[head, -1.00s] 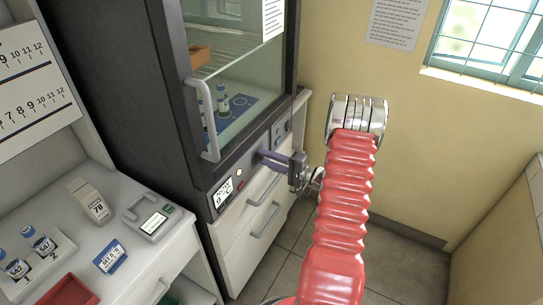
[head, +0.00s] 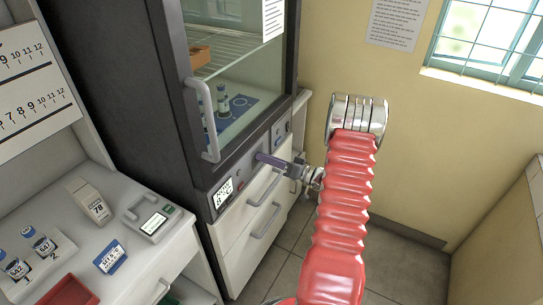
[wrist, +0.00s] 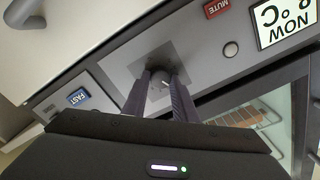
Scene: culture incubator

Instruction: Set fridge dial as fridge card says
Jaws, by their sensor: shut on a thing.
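The dial (wrist: 166,84) is a small grey round knob on a pale square plate of the fridge's front panel. My gripper (wrist: 161,92) is shut on it, one finger on each side. In the head view my gripper (head: 262,158) reaches the panel from the right and hides the dial. The lit display (head: 223,193) left of it shows a °C figure, too small to read surely. In the wrist view the display (wrist: 286,19) is upside down and cut off. A printed white sheet (head: 272,17) hangs on the fridge's glass door (head: 235,75); its text is unreadable.
The door handle (head: 210,120) stands out nearby. White drawers (head: 248,215) lie below; a bench (head: 150,255) with vials is left.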

